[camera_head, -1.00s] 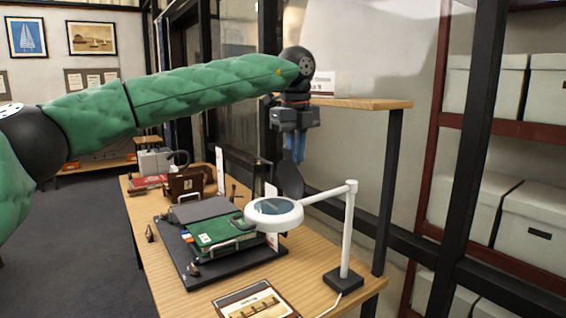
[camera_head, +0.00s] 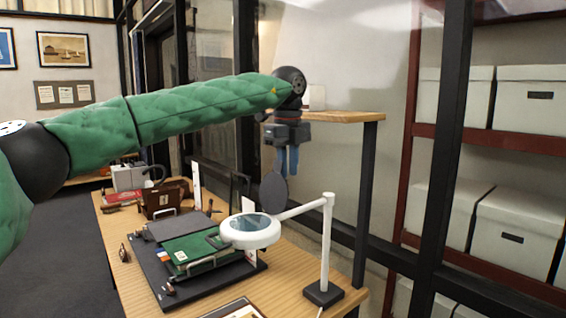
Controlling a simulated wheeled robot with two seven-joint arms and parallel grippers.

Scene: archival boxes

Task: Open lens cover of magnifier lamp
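The white magnifier lamp (camera_head: 251,231) stands on the wooden desk, with its round lens head over the green case and its post at the right. Its dark round lens cover (camera_head: 273,192) is raised, standing steeply up at the back of the lens head, and the lens is uncovered. My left gripper (camera_head: 287,160) points down, with blue fingers just above and right of the cover's top edge. I cannot tell whether they touch the cover or how far apart the fingers are. Nothing shows held between them. My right gripper is not in view.
On the desk (camera_head: 292,292), a green case (camera_head: 190,250) lies on a dark tray, with a brown bag (camera_head: 165,197) behind. A raised wooden shelf (camera_head: 335,117) is beside my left gripper. Racks with white boxes (camera_head: 518,230) stand at the right.

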